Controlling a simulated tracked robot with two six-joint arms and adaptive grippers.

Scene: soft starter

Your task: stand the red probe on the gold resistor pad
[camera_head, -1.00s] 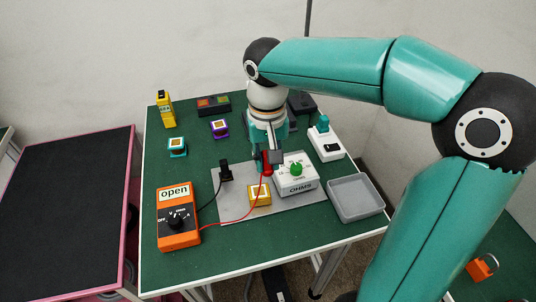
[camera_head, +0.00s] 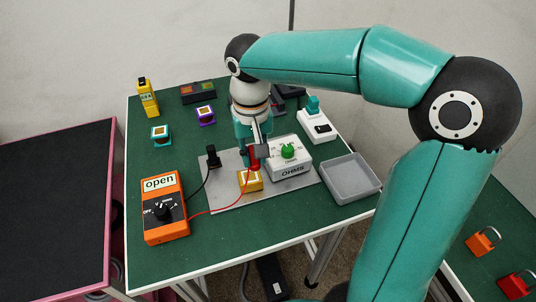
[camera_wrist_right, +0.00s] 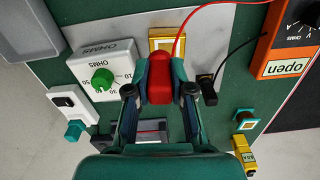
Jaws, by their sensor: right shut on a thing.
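In the right wrist view the red probe (camera_wrist_right: 160,78) sits between both fingers of my gripper (camera_wrist_right: 159,92). A red wire runs from the probe to the orange meter (camera_head: 164,209), whose display reads "open". The gold resistor pad (camera_head: 250,181) lies just below the probe on the grey plate (camera_head: 223,193). It also shows in the wrist view (camera_wrist_right: 166,40), partly behind the probe. I cannot tell whether the tip touches it. My left gripper is out of view.
A black probe (camera_head: 213,158) stands left of the pad. The white OHMS box (camera_head: 291,171) with a green knob stands close on the right. A grey tray (camera_head: 350,180) is at the right edge. Teal (camera_head: 161,134) and purple (camera_head: 205,116) blocks stand farther back.

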